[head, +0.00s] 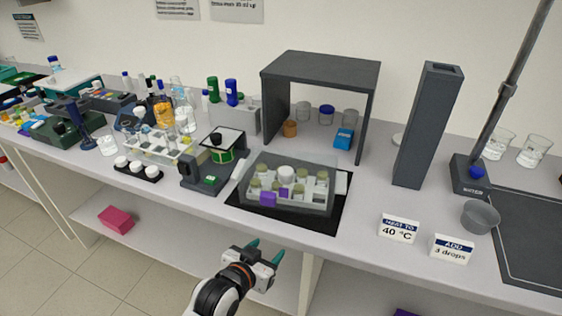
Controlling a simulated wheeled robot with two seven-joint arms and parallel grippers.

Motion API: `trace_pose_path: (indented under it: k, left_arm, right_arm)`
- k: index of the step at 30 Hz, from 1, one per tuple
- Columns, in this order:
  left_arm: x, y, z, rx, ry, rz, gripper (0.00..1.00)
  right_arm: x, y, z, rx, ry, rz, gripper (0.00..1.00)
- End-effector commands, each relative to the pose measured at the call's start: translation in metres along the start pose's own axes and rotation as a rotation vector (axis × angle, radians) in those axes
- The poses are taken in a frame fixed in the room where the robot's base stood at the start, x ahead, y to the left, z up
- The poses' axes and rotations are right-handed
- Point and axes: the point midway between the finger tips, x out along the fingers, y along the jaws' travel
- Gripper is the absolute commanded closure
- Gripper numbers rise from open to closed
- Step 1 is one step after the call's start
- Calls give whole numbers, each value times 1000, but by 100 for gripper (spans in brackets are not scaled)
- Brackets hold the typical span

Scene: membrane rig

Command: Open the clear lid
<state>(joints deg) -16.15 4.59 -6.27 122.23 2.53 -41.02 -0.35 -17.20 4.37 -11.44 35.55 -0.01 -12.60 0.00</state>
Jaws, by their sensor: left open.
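The clear lid (300,207) is a see-through grey cover on the box in the middle of the bench. It appears closed over several vials with pale olive caps and a white round piece (286,174). A purple tab (268,199) shows at its front. The box stands on a black mat (327,222). My left gripper (266,250) has teal fingertips. It is open and empty, in front of the bench edge and below the lid in the picture, apart from it. My right gripper is out of view.
A dark grey shelf (320,72) stands behind the box, and a tall grey column (427,125) to its right. A small dark device (208,172) stands close on the left. Two signs (398,229) stand at the front right. Free bench lies between mat and signs.

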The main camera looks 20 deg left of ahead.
Motion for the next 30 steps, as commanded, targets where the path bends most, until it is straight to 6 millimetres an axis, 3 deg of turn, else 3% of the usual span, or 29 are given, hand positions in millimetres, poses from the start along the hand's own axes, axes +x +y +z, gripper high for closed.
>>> trace_pose_path:
  k: [1,3,6,9,14,30]
  left_arm:
    - [-12,0,24,0,-50,1,45]
    - [-14,3,73,-5,-210,4,45]
    - [-24,5,115,-8,-353,6,45]
    - [-31,6,136,-10,-428,7,45]
    - [-23,7,148,-11,-448,7,45]
    - [64,7,187,-11,-443,6,45]
  right_arm:
    - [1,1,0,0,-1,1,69]
    - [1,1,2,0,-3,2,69]
    - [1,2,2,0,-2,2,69]
    - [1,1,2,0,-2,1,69]
    - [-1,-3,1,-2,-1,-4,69]
    - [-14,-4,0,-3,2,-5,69]
